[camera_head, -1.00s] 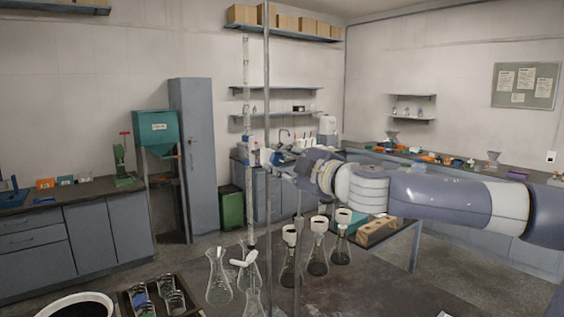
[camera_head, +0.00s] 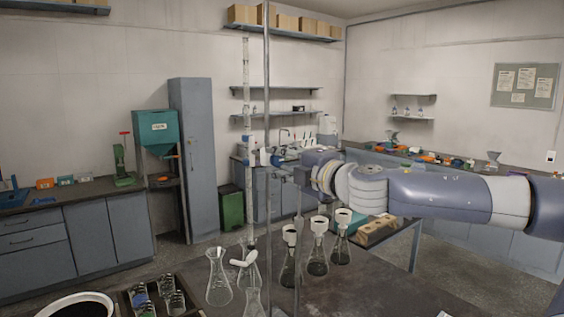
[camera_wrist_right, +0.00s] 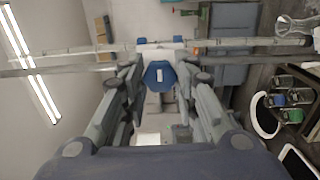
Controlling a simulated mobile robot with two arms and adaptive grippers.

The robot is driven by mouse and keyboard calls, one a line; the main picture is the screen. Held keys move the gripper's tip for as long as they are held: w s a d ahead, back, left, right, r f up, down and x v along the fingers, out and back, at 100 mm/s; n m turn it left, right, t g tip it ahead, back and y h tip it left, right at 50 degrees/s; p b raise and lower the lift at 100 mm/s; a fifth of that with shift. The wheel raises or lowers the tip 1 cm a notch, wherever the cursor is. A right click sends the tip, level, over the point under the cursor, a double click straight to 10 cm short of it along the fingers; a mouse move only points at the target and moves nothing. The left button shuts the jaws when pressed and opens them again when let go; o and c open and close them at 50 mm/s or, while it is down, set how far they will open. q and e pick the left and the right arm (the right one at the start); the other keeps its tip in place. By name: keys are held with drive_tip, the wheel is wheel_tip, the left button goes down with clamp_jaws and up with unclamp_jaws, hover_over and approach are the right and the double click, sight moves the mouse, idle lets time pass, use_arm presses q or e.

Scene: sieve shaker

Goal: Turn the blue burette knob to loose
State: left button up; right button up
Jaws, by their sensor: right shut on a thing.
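The burette (camera_head: 247,95) is a tall, clear graduated tube standing upright beside a grey metal rod (camera_head: 267,70). In the right wrist view, the blue burette knob (camera_wrist_right: 159,75) is an octagonal piece with a pale mark, between my fingertips. It shows small in the head view (camera_head: 275,160). My right gripper (camera_head: 281,161) reaches in from the right at the knob's height and is shut on it. Both fingers flank the knob in the wrist view (camera_wrist_right: 160,80). The knob's exact angle is hard to read. My left gripper is not in view.
Several glass flasks (camera_head: 218,280) stand on the dark bench (camera_head: 350,295) below, some with white-topped funnels (camera_head: 317,225). A tray (camera_head: 125,300) of small beakers and a white round dish (camera_head: 75,305) are at the lower left. A wooden rack (camera_head: 380,232) stands behind.

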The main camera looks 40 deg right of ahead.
drive_tip(key=o, duration=1.1)
drive_tip(key=s, duration=0.4)
drive_tip(key=s+a, duration=0.1)
drive_tip(key=s, duration=0.7)
drive_tip(key=shift+a, duration=0.15)
